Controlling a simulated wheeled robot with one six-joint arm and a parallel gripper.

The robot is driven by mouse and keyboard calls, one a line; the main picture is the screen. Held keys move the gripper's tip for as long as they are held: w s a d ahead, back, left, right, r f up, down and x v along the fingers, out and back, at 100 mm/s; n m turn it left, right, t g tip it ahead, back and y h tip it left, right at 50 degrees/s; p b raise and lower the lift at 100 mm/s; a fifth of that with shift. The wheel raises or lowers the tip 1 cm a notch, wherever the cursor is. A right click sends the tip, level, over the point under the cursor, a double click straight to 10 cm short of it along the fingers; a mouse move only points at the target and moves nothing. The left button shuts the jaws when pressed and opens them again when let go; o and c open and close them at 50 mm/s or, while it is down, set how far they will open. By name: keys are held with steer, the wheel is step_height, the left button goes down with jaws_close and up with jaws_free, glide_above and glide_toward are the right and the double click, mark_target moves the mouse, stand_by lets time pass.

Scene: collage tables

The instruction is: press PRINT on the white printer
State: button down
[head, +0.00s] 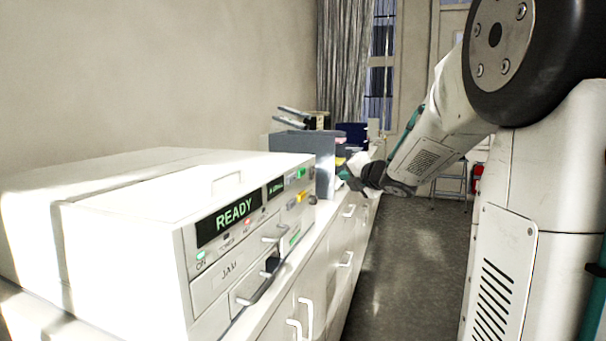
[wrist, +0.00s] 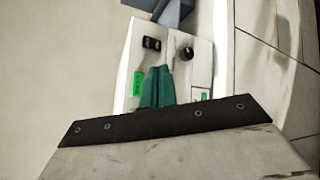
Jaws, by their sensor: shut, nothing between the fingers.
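The white printer (head: 130,215) stands on the counter at the left in the head view. Its dark display (head: 228,218) reads READY in green. Below the display are a green button (head: 201,255) marked ON and a small red button (head: 248,222); the small labels are too blurred to read surely. My gripper's teal fingers (wrist: 157,86) are together and empty in the wrist view. They lie in front of a white panel (wrist: 172,30) with a green patch (wrist: 137,84) and a black knob (wrist: 186,54). Whether they touch it, I cannot tell.
A grey box (head: 300,145) stands on the counter beyond the printer, near my wrist. Drawer handles (head: 262,288) stick out from the printer's front, and cabinet handles (head: 345,260) from below the counter.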

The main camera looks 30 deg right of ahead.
mark_target(304, 173)
steer(key=w+a, duration=0.5)
steer(key=w, duration=0.2)
steer(key=shift+a, duration=0.2)
stand_by(2.3)
steer(key=shift+w+a, duration=0.3)
steer(key=shift+w+a, duration=0.25)
steer(key=shift+w, duration=0.1)
stand_by(0.7)
steer(key=shift+s+d, duration=0.1)
steer(key=shift+s, duration=0.05)
steer(key=shift+s+d, duration=0.45)
steer(key=shift+s, duration=0.1)
